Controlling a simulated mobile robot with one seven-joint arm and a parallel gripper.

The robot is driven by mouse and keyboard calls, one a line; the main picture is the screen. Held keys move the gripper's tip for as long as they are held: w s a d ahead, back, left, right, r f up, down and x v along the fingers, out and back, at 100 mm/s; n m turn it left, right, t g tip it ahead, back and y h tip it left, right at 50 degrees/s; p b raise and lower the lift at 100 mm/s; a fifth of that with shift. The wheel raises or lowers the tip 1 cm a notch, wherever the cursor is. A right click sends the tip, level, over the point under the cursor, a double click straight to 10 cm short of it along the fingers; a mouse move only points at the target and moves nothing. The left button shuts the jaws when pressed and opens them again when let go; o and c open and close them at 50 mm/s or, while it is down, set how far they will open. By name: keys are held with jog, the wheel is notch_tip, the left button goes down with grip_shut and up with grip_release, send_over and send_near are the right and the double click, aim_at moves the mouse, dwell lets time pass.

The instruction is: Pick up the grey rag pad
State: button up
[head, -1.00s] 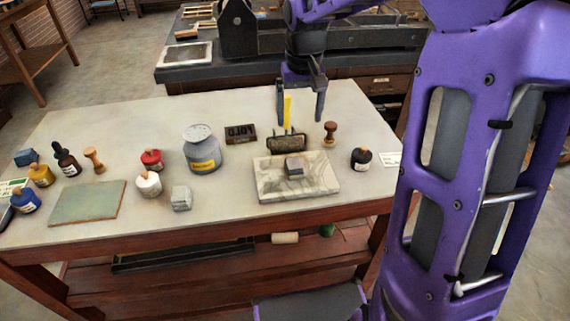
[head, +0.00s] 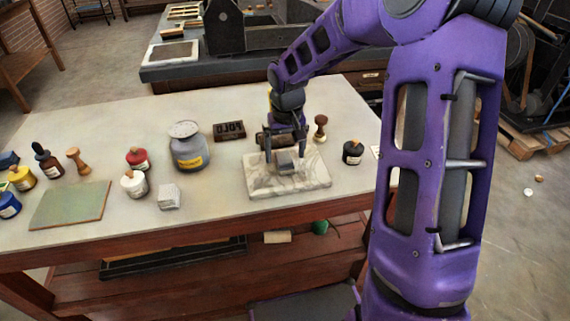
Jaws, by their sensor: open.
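A small dark grey block-shaped pad (head: 285,162) lies on the veined marble slab (head: 312,182) at the right of the table. A lighter grey block (head: 170,197) stands on the bare table to the left. I cannot tell for certain which of the two is the rag pad. My gripper (head: 287,149) is open, pointing down, with its fingertips at or just above the back of the pad on the slab. I cannot tell whether they touch it. Part of the dark roller (head: 268,140) behind the slab is hidden by my gripper.
A grey can (head: 188,150), a dark type block (head: 229,131), a wooden-handled stamp (head: 320,127) and a black ink bottle (head: 353,152) stand around the slab. More bottles and a green mat (head: 70,206) are at the left. The table's front middle is clear.

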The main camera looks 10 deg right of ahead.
aim_at(285, 157)
notch_tip(285, 157, down, 2)
jog(key=shift+w+f, duration=0.15)
jog(key=shift+f, duration=0.05)
grip_shut()
dwell(0.4)
jog(key=shift+r, duration=0.15)
notch_tip(285, 157, up, 10)
jog(key=shift+f+p, duration=0.1)
jog(key=shift+p, duration=0.85)
